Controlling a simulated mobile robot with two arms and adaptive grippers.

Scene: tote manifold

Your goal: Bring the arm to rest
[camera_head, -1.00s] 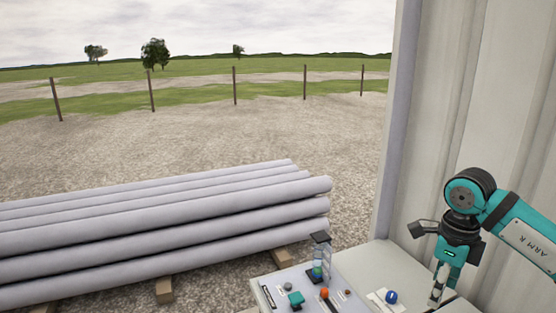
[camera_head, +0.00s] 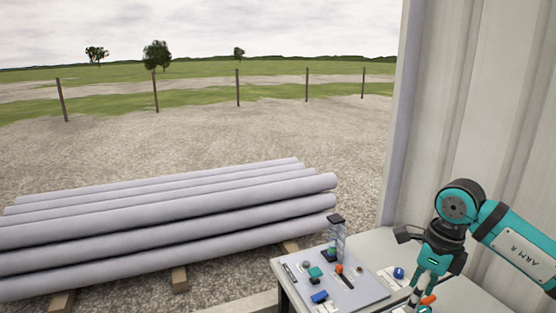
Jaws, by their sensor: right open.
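My right arm comes in from the right, with its plate marked ARM R. My right gripper (camera_head: 414,297) points down over the right part of the table (camera_head: 371,244), close to the lower edge of the picture. Its jaws are open, and I see nothing held between them. The ends of the fingers are small and partly cut off, so I cannot tell how far above the table they are. My left gripper is not in view.
Left of the gripper lies a grey panel (camera_head: 366,291) with several small parts and a clear upright tower (camera_head: 336,240). A blue knob (camera_head: 398,273) and an orange piece (camera_head: 428,300) are near the gripper. A corrugated wall (camera_head: 475,120) stands behind; grey pipes (camera_head: 170,225) lie left.

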